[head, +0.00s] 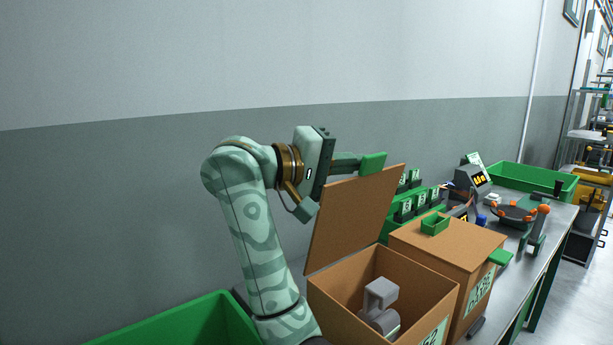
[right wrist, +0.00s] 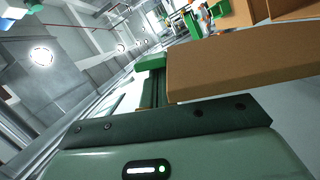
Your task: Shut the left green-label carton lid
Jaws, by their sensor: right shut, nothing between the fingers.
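The left brown carton (head: 334,304) stands open. A pale green label (head: 436,334) is partly visible on its front, cut off by the picture's edge. Its lid (head: 352,222) stands up from the back-left edge, leaning slightly back. My right gripper (head: 373,162) is shut and empty, with its green fingertips at the lid's top edge. I cannot tell whether they touch it. In the right wrist view the fingertips (right wrist: 150,63) are beside a brown panel (right wrist: 235,75), apparently the lid. My left gripper is not in view.
Grey objects (head: 380,292) lie inside the open carton. A closed carton (head: 450,250) with a green piece (head: 435,223) on top stands close on its right. Green bins (head: 415,203) are behind. A large green crate (head: 195,325) is at lower left. The wall side above is clear.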

